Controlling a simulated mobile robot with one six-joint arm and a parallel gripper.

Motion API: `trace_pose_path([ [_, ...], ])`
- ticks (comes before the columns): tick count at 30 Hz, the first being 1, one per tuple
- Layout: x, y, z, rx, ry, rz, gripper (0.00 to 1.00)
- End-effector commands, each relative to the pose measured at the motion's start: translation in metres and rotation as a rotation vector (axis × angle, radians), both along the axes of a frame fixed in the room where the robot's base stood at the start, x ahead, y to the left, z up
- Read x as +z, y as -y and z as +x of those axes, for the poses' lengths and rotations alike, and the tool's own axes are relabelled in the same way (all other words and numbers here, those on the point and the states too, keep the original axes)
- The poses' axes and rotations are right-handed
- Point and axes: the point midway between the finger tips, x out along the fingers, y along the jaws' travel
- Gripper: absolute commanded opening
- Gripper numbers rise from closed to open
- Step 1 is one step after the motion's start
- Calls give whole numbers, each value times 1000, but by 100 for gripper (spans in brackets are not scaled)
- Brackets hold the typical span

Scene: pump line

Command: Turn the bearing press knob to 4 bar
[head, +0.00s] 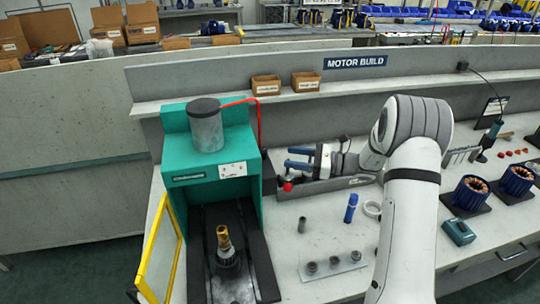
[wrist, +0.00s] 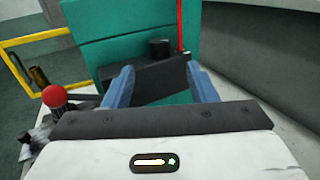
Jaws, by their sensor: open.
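The bearing press (head: 195,177) is a teal housing with a dark grey cylinder on top, on the left of the bench. In the wrist view its teal side (wrist: 115,45) fills the upper middle. A short black round knob (wrist: 160,47) shows there, by a black block (wrist: 150,78) on that side. No pressure scale is readable. My gripper (head: 289,158) is to the right of the press, its blue fingers pointing at it. In the wrist view the fingers of my gripper (wrist: 161,80) are apart, with nothing between them, short of the knob. The knob is not clearly visible in the head view.
A red-ball lever (wrist: 54,96) stands close left of my fingers. A red hose (wrist: 180,25) runs beside the knob. The yellow guard frame (head: 160,250) is at the press's left. A blue marker-like cylinder (head: 351,208) and a plate of small parts (head: 333,265) are on the bench.

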Motion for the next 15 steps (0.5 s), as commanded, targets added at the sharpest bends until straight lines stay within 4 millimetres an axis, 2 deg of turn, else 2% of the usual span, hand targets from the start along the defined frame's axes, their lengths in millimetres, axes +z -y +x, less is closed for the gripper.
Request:
trace_pose_path([
  [15, 1, -69, 12, 0, -3, 5, 52],
])
